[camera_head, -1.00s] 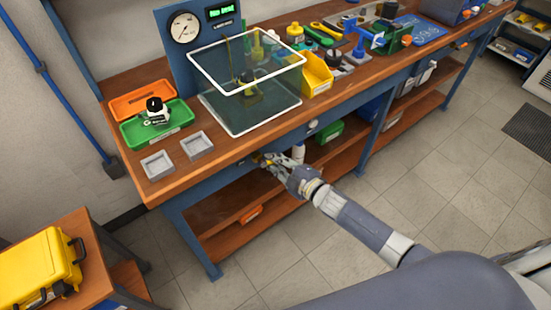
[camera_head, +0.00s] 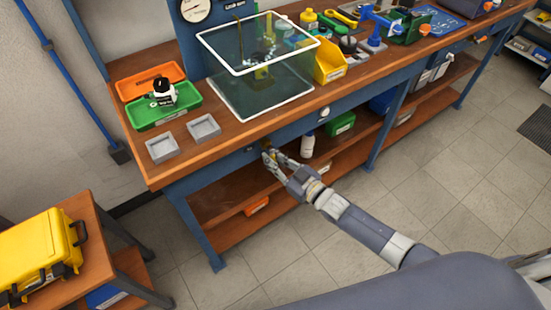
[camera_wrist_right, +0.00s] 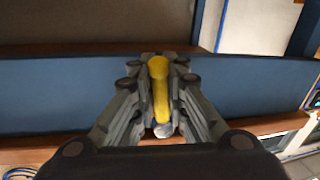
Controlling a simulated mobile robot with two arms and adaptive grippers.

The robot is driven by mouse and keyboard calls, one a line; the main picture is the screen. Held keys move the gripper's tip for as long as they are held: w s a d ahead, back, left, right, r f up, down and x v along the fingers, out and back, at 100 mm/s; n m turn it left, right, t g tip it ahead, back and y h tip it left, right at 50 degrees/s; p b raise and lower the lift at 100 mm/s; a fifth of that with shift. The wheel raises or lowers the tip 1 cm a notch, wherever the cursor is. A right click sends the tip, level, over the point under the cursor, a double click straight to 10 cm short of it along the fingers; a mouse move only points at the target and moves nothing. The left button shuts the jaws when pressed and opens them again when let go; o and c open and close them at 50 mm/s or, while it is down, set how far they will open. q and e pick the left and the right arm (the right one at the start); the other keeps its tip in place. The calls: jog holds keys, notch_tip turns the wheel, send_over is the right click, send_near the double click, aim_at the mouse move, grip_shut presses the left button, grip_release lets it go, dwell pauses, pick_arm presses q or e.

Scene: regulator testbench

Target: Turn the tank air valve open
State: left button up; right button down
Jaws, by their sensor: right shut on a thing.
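The tank air valve shows as a yellow lever handle (camera_wrist_right: 160,92) in front of the blue front rail of the bench in the right wrist view. My right gripper (camera_wrist_right: 159,70) is shut on this handle, with one finger on each side of it. In the head view my right gripper (camera_head: 267,154) is at the blue rail under the bench top, below the clear tank (camera_head: 262,95). The fingers hide most of the valve there. The valve's body and its exact angle cannot be told. My left gripper is not in view.
A round white knob (camera_head: 324,112) sits on the rail to the right of my gripper. A white bottle (camera_head: 307,146) and a green box (camera_head: 340,124) stand on the lower shelf (camera_head: 230,189). The floor in front of the bench is clear. A yellow case (camera_head: 38,255) is at lower left.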

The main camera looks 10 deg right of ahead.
jog(key=shift+s+a+f+m, duration=0.25)
jog(key=shift+s+a+m, duration=0.05)
jog(key=shift+m, duration=0.5)
jog(key=c, duration=1.8)
grip_release()
jog(key=shift+c, duration=0.2)
jog(key=shift+o, duration=1.2)
jog(key=shift+r, duration=0.15)
jog(key=v, duration=1.2)
jog(key=shift+f, duration=0.25)
jog(key=shift+d, duration=0.1)
